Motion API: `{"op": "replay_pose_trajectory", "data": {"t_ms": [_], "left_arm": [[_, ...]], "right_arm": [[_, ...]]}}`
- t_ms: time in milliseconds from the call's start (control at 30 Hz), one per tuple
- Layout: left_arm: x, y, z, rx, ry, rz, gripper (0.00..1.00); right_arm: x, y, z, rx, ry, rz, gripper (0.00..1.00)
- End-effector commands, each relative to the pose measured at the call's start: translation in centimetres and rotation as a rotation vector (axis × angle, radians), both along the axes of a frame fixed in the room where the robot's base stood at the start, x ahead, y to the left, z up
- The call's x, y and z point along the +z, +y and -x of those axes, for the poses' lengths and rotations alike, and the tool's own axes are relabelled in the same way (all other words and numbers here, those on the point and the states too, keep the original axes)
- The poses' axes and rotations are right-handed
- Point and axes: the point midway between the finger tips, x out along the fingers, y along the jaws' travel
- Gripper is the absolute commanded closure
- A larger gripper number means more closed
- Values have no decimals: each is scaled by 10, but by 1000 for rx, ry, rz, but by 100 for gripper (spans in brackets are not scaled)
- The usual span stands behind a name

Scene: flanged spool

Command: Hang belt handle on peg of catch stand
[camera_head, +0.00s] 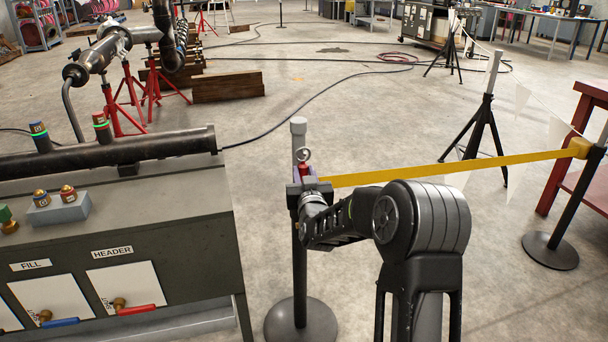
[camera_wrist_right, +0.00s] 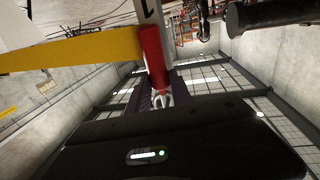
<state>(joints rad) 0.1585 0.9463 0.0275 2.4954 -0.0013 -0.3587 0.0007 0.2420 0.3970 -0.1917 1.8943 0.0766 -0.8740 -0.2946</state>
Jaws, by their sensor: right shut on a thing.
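The yellow belt (camera_head: 450,167) runs taut from the post at right to my right gripper (camera_head: 305,186). The gripper is shut on the red belt handle (camera_head: 305,172), mostly covered by the jaws. A metal ring (camera_head: 303,154) shows above it. In the right wrist view the red handle (camera_wrist_right: 153,55) stands beside the yellow belt (camera_wrist_right: 70,51). The catch stand (camera_head: 299,133) is a grey-topped post behind the gripper, on a round base (camera_head: 300,321). Its peg is not distinguishable, and I cannot tell whether ring and stand touch. My left gripper is not in view.
The belt's post (camera_head: 569,205) stands at right by a red table (camera_head: 590,110). A dark cabinet (camera_head: 200,238) with valves and a pipe (camera_head: 120,148) fills the left. A black tripod (camera_head: 484,125) stands behind the belt. Open concrete floor lies between.

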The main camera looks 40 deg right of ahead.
Motion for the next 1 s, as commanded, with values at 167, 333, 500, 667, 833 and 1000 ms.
{"op": "replay_pose_trajectory", "data": {"t_ms": [167,333,500,667,833,1000], "left_arm": [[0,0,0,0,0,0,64],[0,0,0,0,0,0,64],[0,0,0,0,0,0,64],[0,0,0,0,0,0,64],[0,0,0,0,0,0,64],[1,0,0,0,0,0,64]], "right_arm": [[0,0,0,0,-1,0,100],[0,0,0,0,-1,0,61],[0,0,0,0,0,0,48],[0,0,0,0,0,0,48],[0,2,3,0,1,0,48],[0,10,19,0,0,-1,48]]}}
